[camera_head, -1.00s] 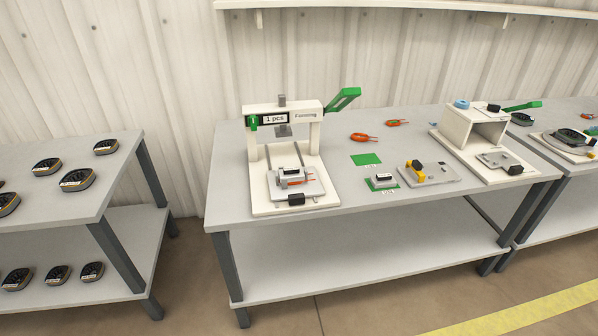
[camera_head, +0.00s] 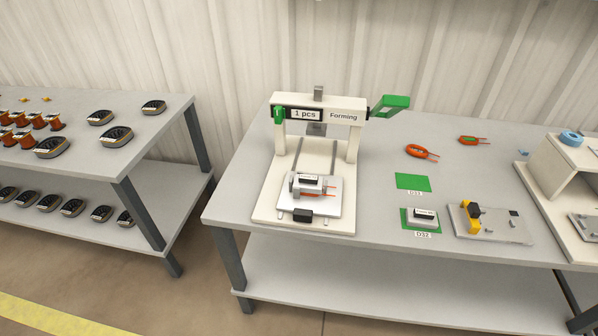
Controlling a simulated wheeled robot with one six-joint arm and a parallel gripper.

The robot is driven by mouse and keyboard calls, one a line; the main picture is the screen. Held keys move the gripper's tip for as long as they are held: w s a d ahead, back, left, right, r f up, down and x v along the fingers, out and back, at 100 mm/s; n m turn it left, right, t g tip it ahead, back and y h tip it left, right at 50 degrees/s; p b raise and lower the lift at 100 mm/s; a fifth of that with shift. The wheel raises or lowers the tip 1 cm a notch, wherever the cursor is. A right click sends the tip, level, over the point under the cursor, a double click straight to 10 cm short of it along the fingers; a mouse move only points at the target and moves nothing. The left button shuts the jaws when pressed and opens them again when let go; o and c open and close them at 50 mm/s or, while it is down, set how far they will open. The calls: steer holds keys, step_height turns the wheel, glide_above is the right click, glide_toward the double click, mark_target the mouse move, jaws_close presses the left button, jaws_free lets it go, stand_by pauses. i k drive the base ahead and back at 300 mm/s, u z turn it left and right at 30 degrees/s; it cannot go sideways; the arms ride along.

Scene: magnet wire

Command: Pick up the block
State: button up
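A small grey block (camera_head: 423,219) with a dark label on top sits on the green pad marked D32 (camera_head: 406,227), near the front edge of the middle table. Another grey block-like piece (camera_head: 311,186) with a dark label and orange wire ends rests on the metal plate (camera_head: 303,205) of the forming press. Which of these the task means by the block I cannot tell. My gripper and arm are not in view.
A fixture plate with a yellow clamp (camera_head: 475,219) stands beside the block. A gap separates the left table (camera_head: 120,155).

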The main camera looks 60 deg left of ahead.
mark_target(308, 184)
steer(key=u, duration=0.5)
steer(key=i, duration=0.65)
steer(key=u, duration=1.2)
steer(key=i, duration=0.45)
steer(key=u, duration=0.5)
